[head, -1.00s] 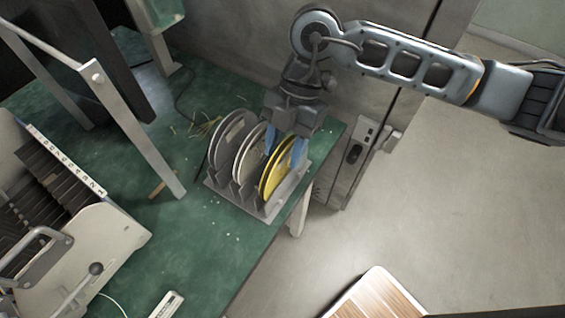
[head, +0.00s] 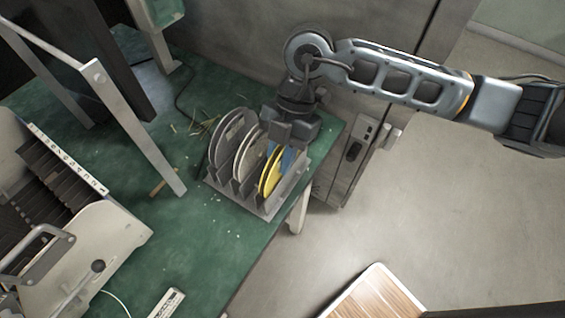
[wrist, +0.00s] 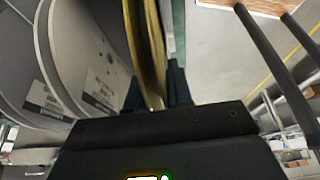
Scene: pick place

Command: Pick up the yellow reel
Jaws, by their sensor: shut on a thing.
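The yellow reel (head: 267,177) stands upright in the rightmost part of a grey slotted rack (head: 262,210) on the green table. My gripper (head: 281,156) reaches down over it from above, with blue fingertips at its upper edge. In the wrist view the yellow reel (wrist: 147,45) rises edge-on between the two dark fingers of my gripper (wrist: 158,90), which are shut on it. Most of the reel's far side is hidden in the head view. I cannot tell whether its lower edge touches the rack.
A cream reel (head: 250,155) and a grey reel (head: 230,135) stand close on the left in the same rack. A metal post (head: 140,135) rises further left. The green table's (head: 205,250) edge is near the rack's right side.

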